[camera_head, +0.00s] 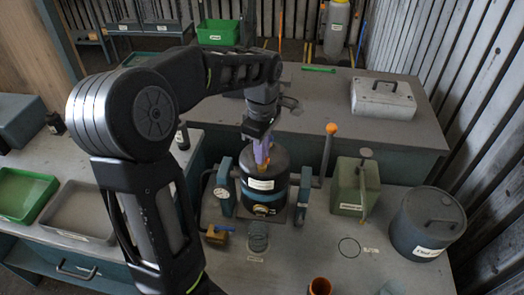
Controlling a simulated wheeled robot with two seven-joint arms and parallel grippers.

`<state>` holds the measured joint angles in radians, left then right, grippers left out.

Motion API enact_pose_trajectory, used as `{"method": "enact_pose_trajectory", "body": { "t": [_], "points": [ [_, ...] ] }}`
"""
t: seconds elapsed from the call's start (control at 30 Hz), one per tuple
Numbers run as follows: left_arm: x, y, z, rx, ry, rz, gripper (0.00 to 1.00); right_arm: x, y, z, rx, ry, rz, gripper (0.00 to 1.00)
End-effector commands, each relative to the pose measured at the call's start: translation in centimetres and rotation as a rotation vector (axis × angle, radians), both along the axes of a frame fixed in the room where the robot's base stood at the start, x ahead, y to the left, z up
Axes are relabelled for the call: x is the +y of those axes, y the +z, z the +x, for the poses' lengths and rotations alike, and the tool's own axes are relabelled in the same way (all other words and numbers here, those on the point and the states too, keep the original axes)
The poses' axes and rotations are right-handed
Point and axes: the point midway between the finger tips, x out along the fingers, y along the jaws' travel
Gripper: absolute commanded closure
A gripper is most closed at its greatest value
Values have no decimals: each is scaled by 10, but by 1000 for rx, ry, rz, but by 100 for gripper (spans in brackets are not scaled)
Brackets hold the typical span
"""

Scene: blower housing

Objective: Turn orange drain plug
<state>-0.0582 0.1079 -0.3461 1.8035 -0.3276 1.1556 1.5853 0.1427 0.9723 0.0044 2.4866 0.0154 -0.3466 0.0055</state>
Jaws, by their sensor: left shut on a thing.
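The dark cylindrical blower housing (279,162) stands upright in a clamp-like stand on the grey bench, with a white label and a blue band. My left gripper (262,160) comes down from above onto its top left side, its purple-tinted fingers shut on a small orange piece, which looks like the orange drain plug (264,170). The fingers and wrist hide most of the plug, so its angle cannot be told. A yellow-brass fitting (262,210) shows low on the housing's front. My right gripper is not in view.
A lever with an orange ball (331,128) rises just right of the housing. A green can (354,188) and a grey lidded drum (427,222) stand further right. A gauge stand, a yellow-brown block (217,235) and an orange cup (319,286) are nearby.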

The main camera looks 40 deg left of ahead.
Motion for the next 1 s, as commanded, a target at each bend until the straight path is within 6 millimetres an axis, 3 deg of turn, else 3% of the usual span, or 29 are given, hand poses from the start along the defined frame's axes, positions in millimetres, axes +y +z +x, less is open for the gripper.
{"method": "enact_pose_trajectory", "body": {
  "t": [0.3, 0.73, 0.77, 1.0],
  "points": [
    [0, 0, 0, 0, 118, 0, 100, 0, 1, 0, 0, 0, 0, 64],
    [0, 0, 0, 0, 130, 0, 100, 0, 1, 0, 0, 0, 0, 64],
    [0, 0, 0, 0, 130, 0, 88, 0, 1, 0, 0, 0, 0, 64],
    [0, 0, 0, 0, 129, 0, 69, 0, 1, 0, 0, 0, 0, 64]
  ]
}}
